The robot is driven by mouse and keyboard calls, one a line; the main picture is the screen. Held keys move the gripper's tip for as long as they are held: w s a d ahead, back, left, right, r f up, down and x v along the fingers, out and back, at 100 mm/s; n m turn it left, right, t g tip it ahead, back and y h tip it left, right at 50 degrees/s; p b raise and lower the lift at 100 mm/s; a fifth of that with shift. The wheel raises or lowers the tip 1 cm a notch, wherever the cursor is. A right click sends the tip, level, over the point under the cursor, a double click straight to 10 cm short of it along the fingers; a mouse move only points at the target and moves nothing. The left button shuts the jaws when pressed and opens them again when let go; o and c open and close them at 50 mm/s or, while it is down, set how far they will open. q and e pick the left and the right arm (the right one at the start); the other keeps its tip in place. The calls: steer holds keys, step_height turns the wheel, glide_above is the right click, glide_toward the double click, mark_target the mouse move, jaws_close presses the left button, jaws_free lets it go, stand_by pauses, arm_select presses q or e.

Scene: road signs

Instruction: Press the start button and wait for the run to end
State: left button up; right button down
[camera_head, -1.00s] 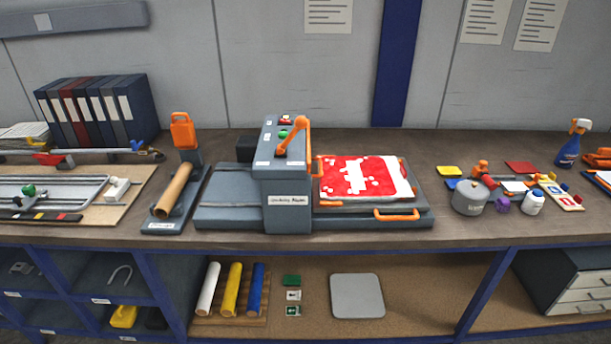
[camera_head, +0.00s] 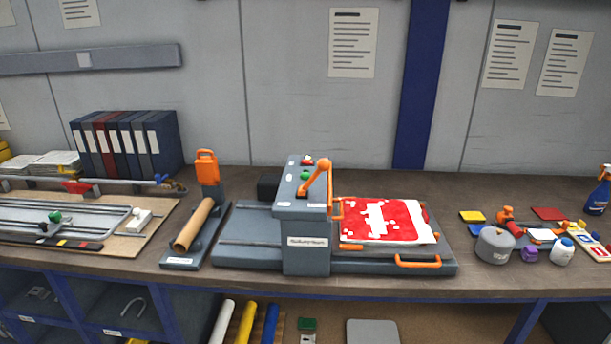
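A grey press machine (camera_head: 306,236) stands on the workbench in the middle of the head view. On its top are a green button (camera_head: 305,175) and a red button (camera_head: 307,161) behind it. An orange lever (camera_head: 319,178) rises beside them, tilted up to the right. On the machine's right-hand bed lies a red and white sheet (camera_head: 385,219) on a plate with orange handles (camera_head: 417,262). Neither of my grippers shows in this view.
A stand with a brown roll (camera_head: 194,224) is left of the machine. A flat frame (camera_head: 62,224) and binders (camera_head: 126,145) are further left. A grey pot (camera_head: 494,245), small jars and a spray bottle (camera_head: 599,190) are at the right. The bench's front strip is mostly clear.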

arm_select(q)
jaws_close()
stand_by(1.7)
